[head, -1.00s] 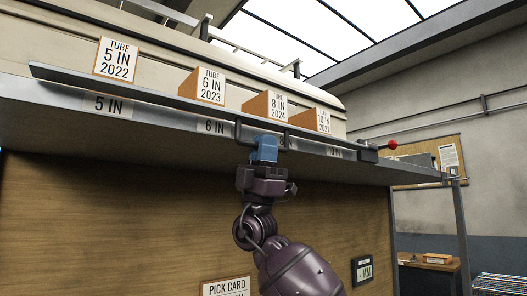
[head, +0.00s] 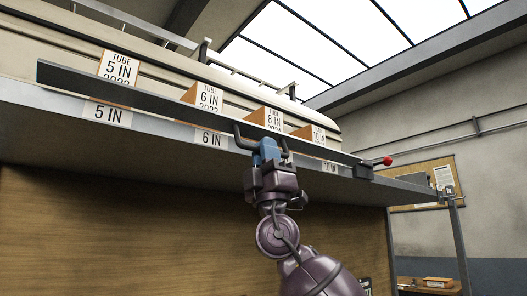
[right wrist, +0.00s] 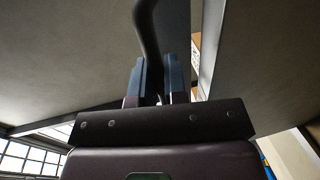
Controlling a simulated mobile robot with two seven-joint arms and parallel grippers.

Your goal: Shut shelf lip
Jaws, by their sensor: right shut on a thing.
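The shelf lip (head: 150,103) is a long dark bar along the front of the high shelf (head: 60,110). It stands up above the shelf's front edge and hides the lower parts of the tube box labels. A dark U-shaped handle (head: 238,136) sits on the lip right of its middle. My right gripper (head: 267,150) is shut on this handle from below, its blue fingers around the bar. In the right wrist view the dark handle bar (right wrist: 147,30) runs between the fingers (right wrist: 152,80). A latch with a red knob (head: 387,161) is at the lip's right end. My left gripper is not in view.
Several tube boxes stand behind the lip, such as the 5 IN box (head: 119,67) and the 8 IN box (head: 268,117). A wood panel (head: 120,220) is under the shelf. A shelf post (head: 459,235) stands at the right.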

